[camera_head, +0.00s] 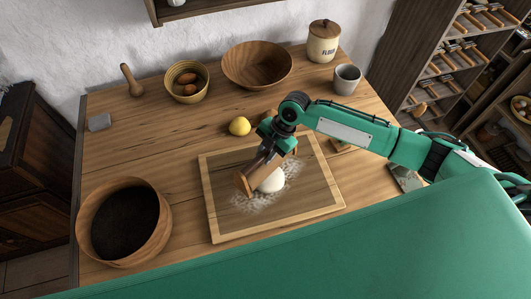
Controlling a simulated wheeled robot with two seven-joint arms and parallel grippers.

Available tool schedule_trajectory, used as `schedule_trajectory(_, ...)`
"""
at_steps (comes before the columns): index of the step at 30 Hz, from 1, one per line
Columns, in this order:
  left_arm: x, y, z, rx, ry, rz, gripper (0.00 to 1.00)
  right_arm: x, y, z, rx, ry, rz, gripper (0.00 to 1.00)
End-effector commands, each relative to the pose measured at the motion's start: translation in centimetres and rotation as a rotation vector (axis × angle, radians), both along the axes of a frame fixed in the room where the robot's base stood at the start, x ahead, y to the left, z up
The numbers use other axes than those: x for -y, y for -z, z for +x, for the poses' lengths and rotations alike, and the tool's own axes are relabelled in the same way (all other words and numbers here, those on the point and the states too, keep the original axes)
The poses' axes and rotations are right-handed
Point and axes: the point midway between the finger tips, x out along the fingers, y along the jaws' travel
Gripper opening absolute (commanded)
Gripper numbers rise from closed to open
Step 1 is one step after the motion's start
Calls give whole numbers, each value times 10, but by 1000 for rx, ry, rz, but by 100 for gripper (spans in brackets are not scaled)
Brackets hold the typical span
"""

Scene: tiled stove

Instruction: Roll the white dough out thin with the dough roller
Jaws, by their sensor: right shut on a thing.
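The white dough (272,181) is a rounded lump on a floured patch of the wood-framed board (302,199). The dough roller (244,183) is a wooden cylinder, seen partly behind my right gripper. My right gripper (266,166) is shut on the roller and holds it over or against the far left side of the dough. The arm and gripper hide part of the roller, and I cannot tell whether it touches the dough. My left gripper is not in view.
A yellow lemon (240,126) lies just behind the board. A large dark-filled round container (165,222) stands left of it. A bowl of eggs (203,84), a wooden bowl (257,82), a flour jar (323,58) and a grey cup (347,86) stand at the back.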

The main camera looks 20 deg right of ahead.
Motion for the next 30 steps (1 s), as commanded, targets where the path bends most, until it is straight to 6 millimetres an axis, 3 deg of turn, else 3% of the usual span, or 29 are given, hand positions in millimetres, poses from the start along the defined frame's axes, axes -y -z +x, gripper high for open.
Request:
schedule_trajectory(1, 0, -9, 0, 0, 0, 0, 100, 0, -11, 1, 3, 0, 2, 0)
schedule_trajectory(15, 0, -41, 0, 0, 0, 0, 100, 0, -53, 1, 3, -1, 2, 0)
schedule_trajectory(30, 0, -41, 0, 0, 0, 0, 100, 0, -53, 1, 3, 0, 2, 0)
